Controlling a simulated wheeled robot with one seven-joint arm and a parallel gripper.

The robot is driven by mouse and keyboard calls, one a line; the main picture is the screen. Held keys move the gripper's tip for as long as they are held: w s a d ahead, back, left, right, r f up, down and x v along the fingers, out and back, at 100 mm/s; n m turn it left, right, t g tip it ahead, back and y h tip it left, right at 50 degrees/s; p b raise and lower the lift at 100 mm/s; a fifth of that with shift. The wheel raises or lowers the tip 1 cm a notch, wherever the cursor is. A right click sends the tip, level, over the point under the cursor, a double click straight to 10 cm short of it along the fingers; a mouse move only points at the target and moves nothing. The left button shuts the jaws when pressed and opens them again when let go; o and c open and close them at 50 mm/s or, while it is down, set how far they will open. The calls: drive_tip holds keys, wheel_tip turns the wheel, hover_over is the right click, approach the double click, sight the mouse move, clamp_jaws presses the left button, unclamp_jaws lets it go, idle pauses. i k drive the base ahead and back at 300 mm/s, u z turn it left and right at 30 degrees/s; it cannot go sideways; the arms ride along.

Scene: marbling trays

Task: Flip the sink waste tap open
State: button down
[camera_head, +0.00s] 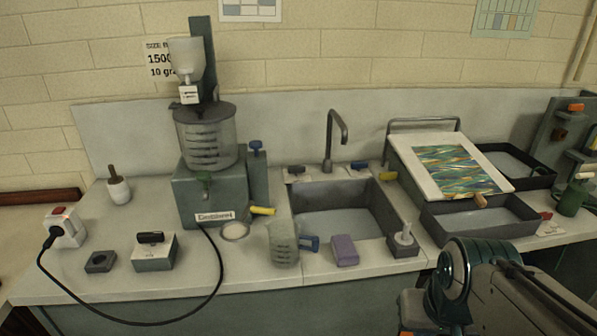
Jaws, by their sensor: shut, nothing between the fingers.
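The grey sink (335,190) is set into the counter in the middle of the view, with cloudy pale liquid low in it. Small levers sit around its rim: a black one (296,170) at back left, a blue one (359,165) at back right and a yellow one (388,175) at the right. My arm shows at the lower right, in front of the counter; my gripper's fingers are not visible.
A tall curved faucet (330,140) stands behind the sink. A purple sponge (344,250) and a clear measuring jug (284,243) stand along the front edge. A tilted marbled board (414,165) and dark trays (478,228) lie right. A hopper machine (207,190) stands left.

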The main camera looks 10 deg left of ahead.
sight(296, 169)
drive_tip(key=z, duration=0.15)
drive_tip(key=i, duration=1.05)
drive_tip(key=u, duration=0.65)
